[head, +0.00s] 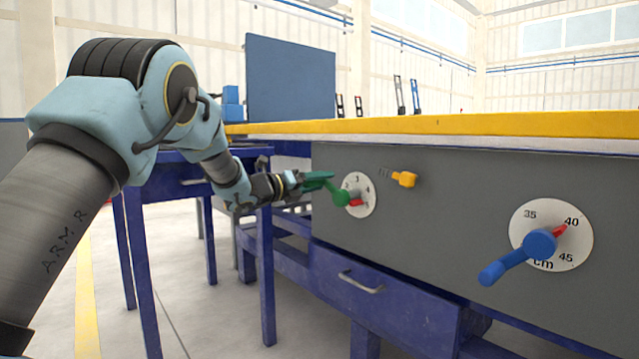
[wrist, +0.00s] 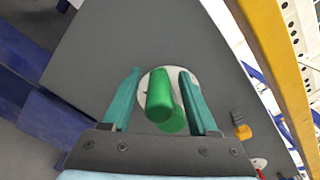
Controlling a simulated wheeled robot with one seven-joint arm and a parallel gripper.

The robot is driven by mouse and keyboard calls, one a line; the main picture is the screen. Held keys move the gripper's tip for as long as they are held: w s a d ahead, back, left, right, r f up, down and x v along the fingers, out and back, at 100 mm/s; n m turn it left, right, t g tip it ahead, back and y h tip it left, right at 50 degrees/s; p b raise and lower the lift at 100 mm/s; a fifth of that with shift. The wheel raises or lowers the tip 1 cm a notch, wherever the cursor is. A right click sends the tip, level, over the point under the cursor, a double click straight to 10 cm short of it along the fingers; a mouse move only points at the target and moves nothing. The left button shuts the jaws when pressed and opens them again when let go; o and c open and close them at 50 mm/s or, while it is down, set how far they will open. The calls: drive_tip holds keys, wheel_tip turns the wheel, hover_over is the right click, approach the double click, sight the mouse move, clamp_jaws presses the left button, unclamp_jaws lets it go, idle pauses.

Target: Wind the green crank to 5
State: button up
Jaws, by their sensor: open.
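The green crank (head: 340,197) is on the grey front panel of the workbench, in front of a white round dial (head: 366,207). Figures 3 and 4 can be made out on the dial; other marks are small or hidden. A red pointer (head: 356,202) shows beside the crank's hub, pointing roughly right, below the 4. My gripper (head: 312,180) is at the crank's handle, left of the dial. In the wrist view, my gripper (wrist: 160,92) is open, with the green handle (wrist: 160,90) between its teal fingers and visible gaps on both sides.
A yellow-orange knob (head: 403,179) sticks out right of the green crank. Farther right is a blue crank (head: 520,255) on a dial (head: 572,245) marked 35, 40, 45 cm. A blue drawer with a handle (head: 360,284) is below. The bench top has a yellow edge (head: 460,125).

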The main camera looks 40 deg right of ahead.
drive_tip(key=a+p, duration=0.1)
drive_tip(key=a, duration=0.2)
drive_tip(key=a+p, duration=0.1)
drive_tip(key=a, duration=0.6)
drive_tip(key=shift+w+a+p, duration=0.3)
drive_tip(key=shift+a+p, duration=0.05)
drive_tip(key=shift+p, duration=0.05)
